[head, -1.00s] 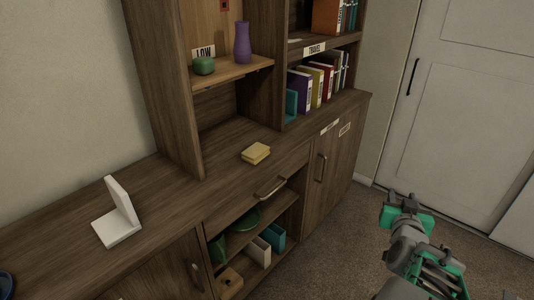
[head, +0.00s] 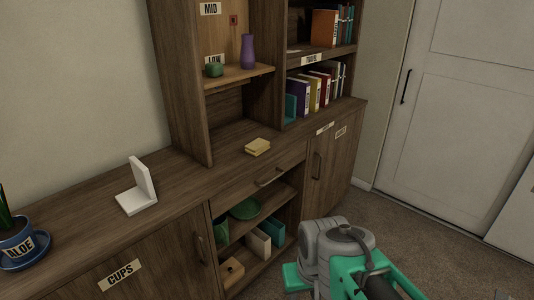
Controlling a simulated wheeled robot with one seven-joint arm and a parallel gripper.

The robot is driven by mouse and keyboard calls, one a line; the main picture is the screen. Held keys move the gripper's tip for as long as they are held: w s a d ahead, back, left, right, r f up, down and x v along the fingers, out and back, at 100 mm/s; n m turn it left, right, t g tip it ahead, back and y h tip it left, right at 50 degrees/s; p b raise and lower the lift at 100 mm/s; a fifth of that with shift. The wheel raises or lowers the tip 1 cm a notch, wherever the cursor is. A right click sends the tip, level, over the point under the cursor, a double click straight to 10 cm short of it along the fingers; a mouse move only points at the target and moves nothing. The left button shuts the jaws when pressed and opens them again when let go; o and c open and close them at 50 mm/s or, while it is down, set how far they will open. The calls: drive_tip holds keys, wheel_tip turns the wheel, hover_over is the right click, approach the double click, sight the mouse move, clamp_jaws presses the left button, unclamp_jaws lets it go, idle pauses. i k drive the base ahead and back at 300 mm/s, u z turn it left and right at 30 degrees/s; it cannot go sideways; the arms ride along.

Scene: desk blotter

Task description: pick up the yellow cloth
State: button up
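The yellow cloth (head: 257,147) lies folded on the wooden cabinet's countertop, near its front edge, above the drawer handle. My arm shows at the bottom right of the head view, in front of the cabinet and apart from the cloth. The fingers of my gripper cannot be seen in this view.
A white bookend (head: 138,192) stands left on the countertop (head: 190,172), with a blue aloe pot (head: 17,245) at far left. Shelves above hold a purple vase (head: 248,50), a green pot (head: 214,69) and several books. The countertop around the cloth is clear.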

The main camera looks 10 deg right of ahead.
sight(258, 146)
drive_tip(key=z, duration=0.65)
drive_tip(key=i, duration=0.7)
drive_tip(key=u, duration=1.15)
